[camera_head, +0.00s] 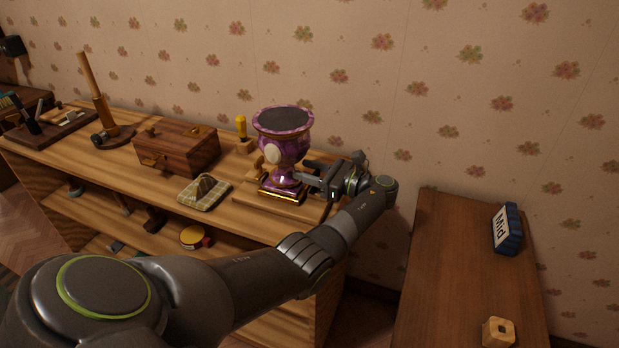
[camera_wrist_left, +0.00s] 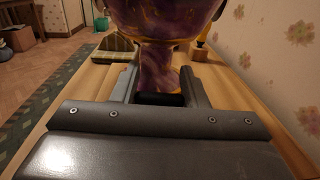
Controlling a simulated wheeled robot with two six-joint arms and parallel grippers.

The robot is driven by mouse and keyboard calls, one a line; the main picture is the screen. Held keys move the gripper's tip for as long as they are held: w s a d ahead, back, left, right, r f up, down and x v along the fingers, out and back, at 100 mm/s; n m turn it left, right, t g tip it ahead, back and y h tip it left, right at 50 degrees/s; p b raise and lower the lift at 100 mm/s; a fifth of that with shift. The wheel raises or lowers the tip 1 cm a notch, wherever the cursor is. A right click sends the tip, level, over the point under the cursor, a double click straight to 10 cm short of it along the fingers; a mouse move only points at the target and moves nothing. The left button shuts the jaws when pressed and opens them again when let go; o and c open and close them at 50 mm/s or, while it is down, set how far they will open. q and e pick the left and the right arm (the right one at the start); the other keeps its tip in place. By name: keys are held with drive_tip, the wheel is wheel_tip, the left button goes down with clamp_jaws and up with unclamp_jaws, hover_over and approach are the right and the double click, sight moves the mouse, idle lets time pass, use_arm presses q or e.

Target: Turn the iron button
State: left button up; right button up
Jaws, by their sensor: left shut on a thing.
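A purple and gold urn (camera_head: 283,146) with a dark flat top stands upright on the wooden shelf unit. My left gripper (camera_head: 308,178) reaches it from the right, low at its narrow stem. In the left wrist view the fingers (camera_wrist_left: 160,88) lie on both sides of the purple stem (camera_wrist_left: 160,70) and are shut on it. The urn's bowl cuts off at the top of that view. I cannot make out for certain any iron button. My right gripper is not in view.
On the shelf top are a wooden chest (camera_head: 176,148), a plaid cloth item (camera_head: 204,192), a yellow-handled tool (camera_head: 241,127) and a stand with a wooden post (camera_head: 95,90).

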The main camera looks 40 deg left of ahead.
use_arm(q)
drive_tip(key=shift+n+g+b, duration=0.35)
drive_tip(key=shift+n+g, duration=0.05)
drive_tip(key=shift+g, duration=0.2)
drive_tip(key=o, duration=1)
